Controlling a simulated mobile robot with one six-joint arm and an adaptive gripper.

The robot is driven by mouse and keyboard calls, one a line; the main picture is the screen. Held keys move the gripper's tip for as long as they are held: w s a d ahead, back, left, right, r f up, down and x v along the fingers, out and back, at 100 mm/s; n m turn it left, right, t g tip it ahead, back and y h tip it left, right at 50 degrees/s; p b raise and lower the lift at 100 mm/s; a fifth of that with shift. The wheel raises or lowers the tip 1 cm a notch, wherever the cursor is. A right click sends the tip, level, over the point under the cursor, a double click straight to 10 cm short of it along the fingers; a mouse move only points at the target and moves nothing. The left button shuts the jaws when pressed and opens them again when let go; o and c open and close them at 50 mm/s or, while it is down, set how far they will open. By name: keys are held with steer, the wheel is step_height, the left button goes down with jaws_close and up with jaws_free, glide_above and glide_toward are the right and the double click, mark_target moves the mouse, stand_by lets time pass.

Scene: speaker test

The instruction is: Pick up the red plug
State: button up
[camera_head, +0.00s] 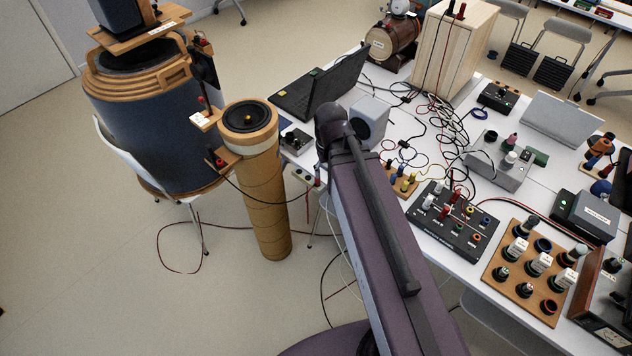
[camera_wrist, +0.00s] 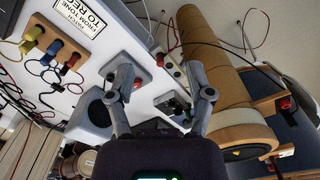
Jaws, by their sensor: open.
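Several red plugs show, and I cannot tell which one the task means. In the wrist view, one red plug (camera_wrist: 73,62) stands in a wooden block beside a yellow plug (camera_wrist: 31,36). A small red part (camera_wrist: 137,83) shows beside the left finger; I cannot tell if it is touched. In the head view my arm hides the gripper.
The white table (camera_head: 350,92) is crowded with cables, a black patch box (camera_head: 459,222), a wooden terminal board (camera_head: 527,272) and a laptop (camera_head: 322,85). A tall cardboard-coloured tube (camera_head: 264,205) stands left of my arm. Floor is bare at lower left.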

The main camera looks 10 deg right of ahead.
steer(key=n+b, duration=0.2)
steer(key=b, duration=0.5)
glide_above(317, 181)
step_height(317, 181, down, 8)
steer(key=shift+w+d, duration=0.3)
steer(key=shift+w, duration=0.15)
steer(key=shift+f+b, duration=0.15)
steer(key=shift+b, duration=0.2)
step_height(317, 181, down, 8)
steer(key=b, duration=0.8)
steer(key=shift+f, duration=0.25)
steer(key=shift+f+b, duration=0.1)
steer(key=shift+b, duration=0.2)
steer(key=shift+a+f+b, duration=0.1)
steer(key=shift+f+b, duration=2.4)
steer(key=shift+b, duration=0.05)
jaws_close()
